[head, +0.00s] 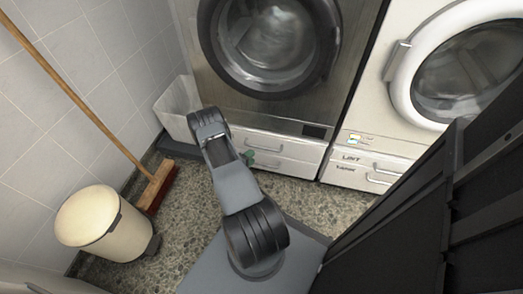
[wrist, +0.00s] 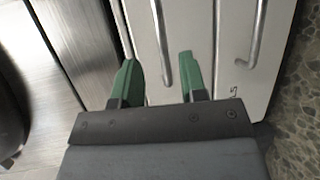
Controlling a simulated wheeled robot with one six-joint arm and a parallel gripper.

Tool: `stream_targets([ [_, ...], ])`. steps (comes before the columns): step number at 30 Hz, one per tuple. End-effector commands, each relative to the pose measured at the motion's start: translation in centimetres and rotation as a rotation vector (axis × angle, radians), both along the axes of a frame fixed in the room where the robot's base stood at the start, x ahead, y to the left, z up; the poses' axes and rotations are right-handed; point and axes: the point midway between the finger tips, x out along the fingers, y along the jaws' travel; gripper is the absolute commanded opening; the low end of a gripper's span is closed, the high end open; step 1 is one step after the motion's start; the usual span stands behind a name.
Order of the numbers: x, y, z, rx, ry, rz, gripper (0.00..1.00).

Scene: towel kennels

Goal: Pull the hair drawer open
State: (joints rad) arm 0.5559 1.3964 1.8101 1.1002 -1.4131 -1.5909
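Two white drawers sit under the dark washer: an upper drawer (head: 290,149) and a lower drawer (head: 287,166), each with a metal bar handle. No label reading "hair" is legible; my arm covers part of these fronts in the head view. My gripper (head: 248,157) is at the fronts. In the wrist view my gripper (wrist: 160,78) is open, its green fingers on either side of the upper drawer's handle (wrist: 162,45), with a gap to each. The lower handle (wrist: 256,45) is outside the fingers, near a partly cut-off label ending in "LS". Both drawers look shut.
A white washer (head: 398,120) on the right has a drawer labelled LINT (head: 352,157) and another below it. A cream bin (head: 100,225), a broom (head: 158,186) and a pale basket (head: 178,108) stand left. Speckled floor (head: 300,205) is clear before the drawers.

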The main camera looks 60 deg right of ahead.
Motion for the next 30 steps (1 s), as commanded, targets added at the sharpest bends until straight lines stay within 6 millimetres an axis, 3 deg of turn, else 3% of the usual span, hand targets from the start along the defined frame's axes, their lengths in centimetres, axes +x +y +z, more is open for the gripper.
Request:
stream_targets([
  [6,-0.5,-4.2,-1.1,0.0,-0.003,-0.003,0.39],
  [15,-0.7,-7.8,-1.6,0.001,-0.003,0.0,0.39],
  [30,-0.8,-8.7,-1.7,0.002,-0.002,0.003,0.38],
])
